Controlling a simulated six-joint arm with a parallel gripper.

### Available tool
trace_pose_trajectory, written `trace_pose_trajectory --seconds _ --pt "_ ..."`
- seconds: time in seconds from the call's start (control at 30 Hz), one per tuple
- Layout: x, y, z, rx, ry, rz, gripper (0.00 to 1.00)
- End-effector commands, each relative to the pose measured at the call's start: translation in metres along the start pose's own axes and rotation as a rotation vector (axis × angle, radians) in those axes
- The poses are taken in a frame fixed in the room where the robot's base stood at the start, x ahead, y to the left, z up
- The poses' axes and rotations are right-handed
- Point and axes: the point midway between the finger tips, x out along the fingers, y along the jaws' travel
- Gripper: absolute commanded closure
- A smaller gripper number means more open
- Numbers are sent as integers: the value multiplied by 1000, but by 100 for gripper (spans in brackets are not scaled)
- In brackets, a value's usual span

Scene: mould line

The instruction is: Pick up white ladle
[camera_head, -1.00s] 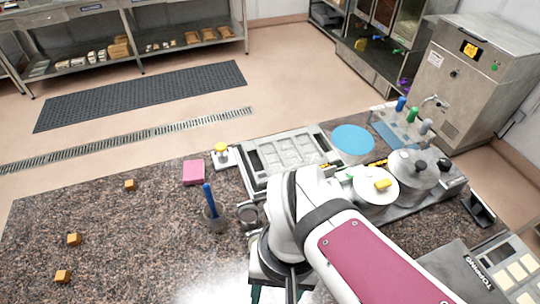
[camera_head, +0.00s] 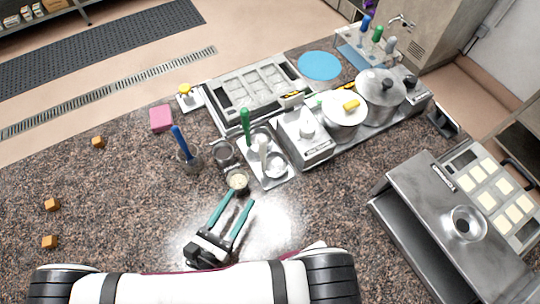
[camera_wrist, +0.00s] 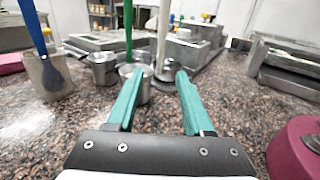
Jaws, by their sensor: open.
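The white ladle (camera_head: 264,152) stands upright with its bowl on a metal tray (camera_head: 281,180), and its white handle also rises in the wrist view (camera_wrist: 163,32). A green-handled ladle (camera_head: 246,125) stands just behind it, left of the white one in the wrist view (camera_wrist: 128,28). My gripper (camera_head: 235,201) has teal fingers, spread apart and empty, low over the counter on the near left side of the tray. In the wrist view the gripper (camera_wrist: 160,76) points toward the white ladle, whose handle lies beyond the gap between the fingertips.
A small metal cup (camera_head: 237,182) stands right before my fingertips. A blue spatula in a glass jar (camera_head: 189,162) and another metal cup (camera_head: 223,154) stand to the left. A metal scale-like box (camera_head: 306,149) is close right of the tray. The left counter is mostly clear.

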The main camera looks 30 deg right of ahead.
Motion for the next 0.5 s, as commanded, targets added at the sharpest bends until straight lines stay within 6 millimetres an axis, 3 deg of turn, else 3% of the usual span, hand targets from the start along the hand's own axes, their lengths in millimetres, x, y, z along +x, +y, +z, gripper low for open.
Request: trace_pose_trajectory --seconds 0.1,0.37,0.5 --pt "26 -1 0 -1 -1 -6 48" --pt "55 -1 0 2 1 -5 48" --pt "83 -3 1 1 1 -10 48"
